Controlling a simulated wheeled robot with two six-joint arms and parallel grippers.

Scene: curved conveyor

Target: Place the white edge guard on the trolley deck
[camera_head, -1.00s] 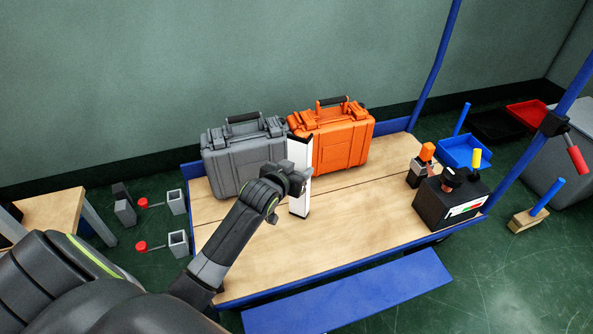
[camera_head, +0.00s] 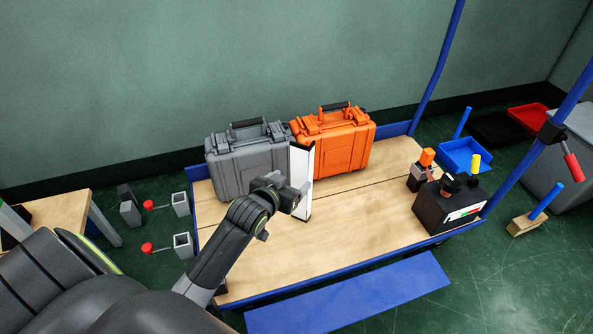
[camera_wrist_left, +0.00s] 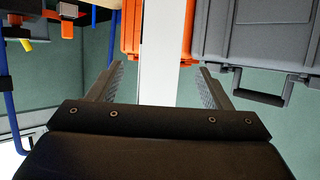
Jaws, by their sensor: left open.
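The white edge guard (camera_head: 307,165) stands upright on the wooden trolley deck (camera_head: 350,225), just in front of the grey case and orange case. It is a tall angled strip with a dark inner side. My left gripper (camera_head: 297,197) is at the guard's lower half, on its near side, and hides part of it. In the left wrist view the gripper (camera_wrist_left: 160,78) is open, with one finger on each side of the white guard (camera_wrist_left: 165,40). I see gaps between guard and fingers. My right gripper is in neither view.
The grey case (camera_head: 245,163) and orange case (camera_head: 340,145) stand at the deck's back edge. A black box (camera_head: 447,207) with a small device beside it is at the right end. The deck's middle is clear. Blue trolley posts (camera_head: 437,65) rise at the right.

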